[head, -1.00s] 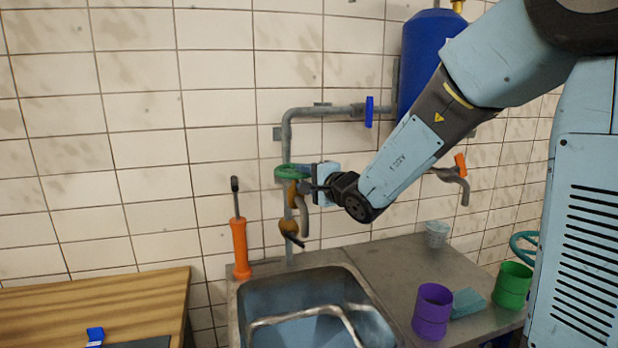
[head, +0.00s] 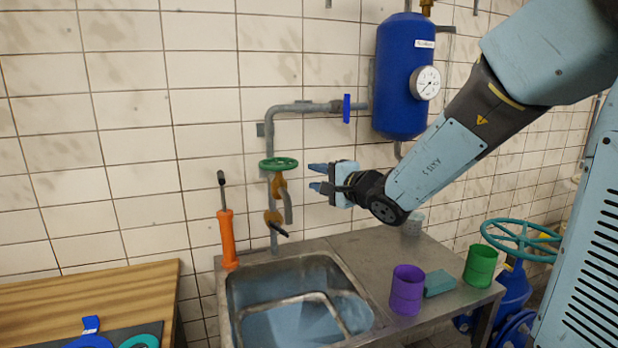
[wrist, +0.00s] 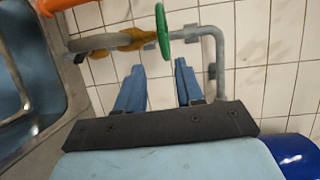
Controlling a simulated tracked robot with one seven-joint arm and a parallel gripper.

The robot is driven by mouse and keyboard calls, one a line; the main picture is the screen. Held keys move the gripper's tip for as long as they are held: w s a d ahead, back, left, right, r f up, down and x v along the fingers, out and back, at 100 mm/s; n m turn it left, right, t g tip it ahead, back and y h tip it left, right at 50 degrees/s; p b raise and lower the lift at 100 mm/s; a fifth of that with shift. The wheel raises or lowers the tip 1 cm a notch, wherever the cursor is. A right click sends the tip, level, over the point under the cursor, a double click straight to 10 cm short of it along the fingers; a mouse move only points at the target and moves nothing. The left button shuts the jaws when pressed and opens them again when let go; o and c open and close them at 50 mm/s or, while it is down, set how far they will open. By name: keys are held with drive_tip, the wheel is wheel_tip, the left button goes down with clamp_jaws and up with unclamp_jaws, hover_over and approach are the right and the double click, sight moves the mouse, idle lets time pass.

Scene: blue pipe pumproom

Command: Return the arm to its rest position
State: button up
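My gripper (head: 318,178) is open and empty in the head view, its two blue fingers pointing left in the air above the counter. The fingers also show apart in the wrist view (wrist: 158,80), with only tiled wall between them. A green handwheel valve (head: 279,164) on the grey pipe (head: 270,205) is just left of the fingertips, with a gap between in the head view. My arm reaches in from the right side.
A sink (head: 230,310) is set in the metal counter (head: 360,255). A purple cup (head: 407,290), teal sponge (head: 439,283) and green cup (head: 480,265) stand on it. An orange-handled tool (head: 227,238) leans at the wall. A blue tank (head: 400,95) hangs behind my arm.

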drive_tip(key=shift+s+d, duration=0.45)
drive_tip(key=shift+s, duration=0.15)
drive_tip(key=shift+s+r, duration=0.1)
drive_tip(key=s+n+g, duration=0.8)
drive_tip(key=s+n, duration=0.1)
drive_tip(key=s, duration=0.7)
drive_tip(key=s+d+f+h, duration=0.1)
drive_tip(key=s+d+h, duration=0.4)
drive_tip(key=d, duration=0.3)
drive_tip(key=s+d+f+n+h, duration=0.1)
drive_tip(key=s+d+f+h, duration=0.1)
drive_tip(key=s+d+h, duration=0.3)
drive_tip(key=d, duration=0.3)
drive_tip(key=shift+n, duration=0.3)
